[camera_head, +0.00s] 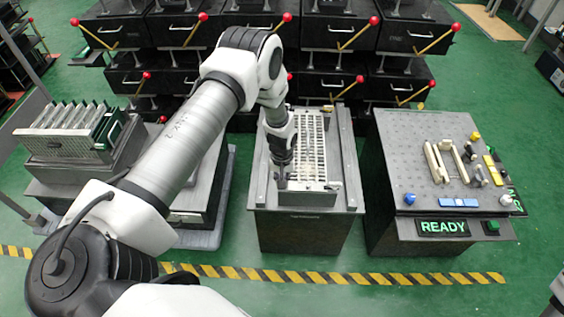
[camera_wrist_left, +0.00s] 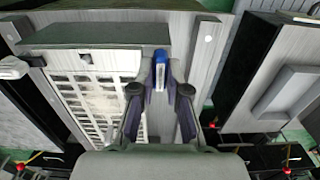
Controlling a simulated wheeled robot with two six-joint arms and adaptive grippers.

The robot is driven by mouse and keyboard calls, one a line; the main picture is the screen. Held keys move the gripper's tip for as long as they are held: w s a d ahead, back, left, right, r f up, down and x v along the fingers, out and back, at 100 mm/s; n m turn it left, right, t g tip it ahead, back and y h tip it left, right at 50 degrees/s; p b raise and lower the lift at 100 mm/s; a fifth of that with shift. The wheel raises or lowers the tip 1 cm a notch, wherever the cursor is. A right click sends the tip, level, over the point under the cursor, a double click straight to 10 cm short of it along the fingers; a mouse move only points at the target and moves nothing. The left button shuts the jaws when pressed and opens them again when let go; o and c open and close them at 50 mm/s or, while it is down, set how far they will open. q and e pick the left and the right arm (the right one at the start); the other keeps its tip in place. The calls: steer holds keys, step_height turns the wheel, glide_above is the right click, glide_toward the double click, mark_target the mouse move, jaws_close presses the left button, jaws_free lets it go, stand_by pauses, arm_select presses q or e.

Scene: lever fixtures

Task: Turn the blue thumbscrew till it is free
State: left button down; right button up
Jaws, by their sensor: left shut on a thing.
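My left gripper (camera_head: 281,181) points down at the near end of the grey fixture on the middle bench. In the left wrist view its fingertips (camera_wrist_left: 160,72) are closed around a narrow blue piece (camera_wrist_left: 160,58) with a pale face, which appears to be the blue thumbscrew. In the head view the gripper hides this piece. How far it is turned, and whether it is still seated, cannot be told. Another blue knob (camera_head: 409,198) stands on the right bench, well away from the gripper.
A pale slotted grid (camera_head: 312,140) lies beside the gripper on the middle bench (camera_head: 304,197). The right bench (camera_head: 395,150) carries several small parts and a READY sign (camera_head: 443,227). A slotted rack (camera_head: 70,130) stands at left. Black drawer units (camera_head: 340,25) fill the back.

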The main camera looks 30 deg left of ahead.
stand_by(0.4)
arm_select(q)
steer(key=c, duration=1.2)
jaws_free()
steer(key=shift+o, duration=0.2)
step_height(320, 180, up, 12)
